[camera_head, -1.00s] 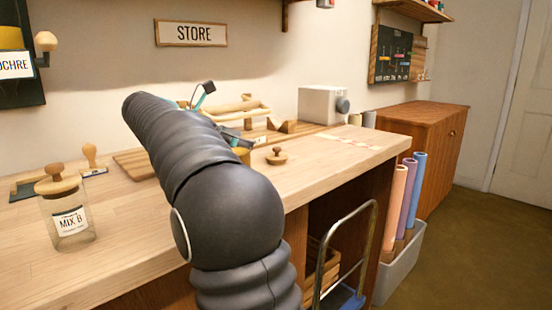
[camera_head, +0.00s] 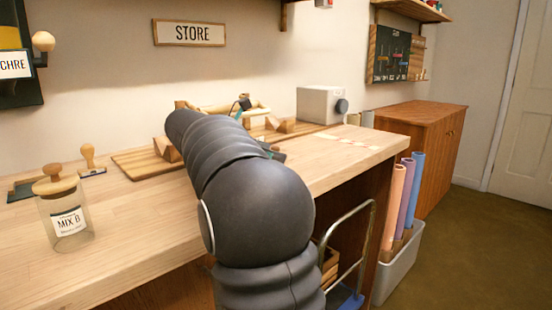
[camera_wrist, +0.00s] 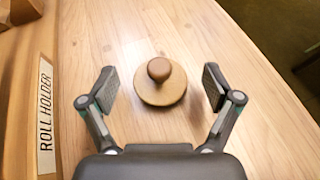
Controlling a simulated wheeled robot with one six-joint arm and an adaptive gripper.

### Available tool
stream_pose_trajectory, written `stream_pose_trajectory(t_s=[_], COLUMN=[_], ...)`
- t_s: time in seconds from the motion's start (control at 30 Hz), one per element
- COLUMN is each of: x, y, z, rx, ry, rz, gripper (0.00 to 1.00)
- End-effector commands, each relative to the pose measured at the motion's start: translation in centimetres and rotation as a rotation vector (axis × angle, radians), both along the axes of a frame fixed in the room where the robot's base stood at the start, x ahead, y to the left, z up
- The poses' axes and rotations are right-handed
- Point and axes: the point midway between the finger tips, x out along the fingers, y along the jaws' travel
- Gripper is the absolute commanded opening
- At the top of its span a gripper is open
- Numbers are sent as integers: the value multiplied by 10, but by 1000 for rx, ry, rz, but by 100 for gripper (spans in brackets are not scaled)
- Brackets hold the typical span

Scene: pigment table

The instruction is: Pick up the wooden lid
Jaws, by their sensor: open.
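The wooden lid (camera_wrist: 147,95) is a round, pale brown disc with a darker round knob on top. In the wrist view it lies on the light wood table, a little ahead of my gripper and roughly centred between its fingers. My gripper (camera_wrist: 160,90) is open and empty, with one finger on each side of the lid and a gap on both sides. In the head view my own arm hides the lid and most of the gripper.
A label reading ROLL HOLDER (camera_wrist: 46,115) is at the left in the wrist view. In the head view a MIX B jar (camera_head: 65,215) stands at the left front, a wooden board (camera_head: 140,164) lies behind my arm, and a white box (camera_head: 320,104) stands at the back.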

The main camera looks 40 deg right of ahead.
Motion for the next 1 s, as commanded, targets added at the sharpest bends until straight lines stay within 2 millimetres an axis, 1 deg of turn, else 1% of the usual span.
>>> stream_pose_trajectory(t_s=[0.07,0.17,0.2,0.27,0.6,0.73,0.87,1.0], x=[0,0,0,0,0,0,1,1], y=[0,0,0,0,0,0,0,0], z=[0,0,0,0,0,4,13,30], rx=[0,0,0,0,0,-1,0,-1], ry=[0,0,0,0,0,-2,-2,-4], rz=[0,0,0,0,0,0,1,-1], gripper=[89,67,57,42,41,41,41,41])
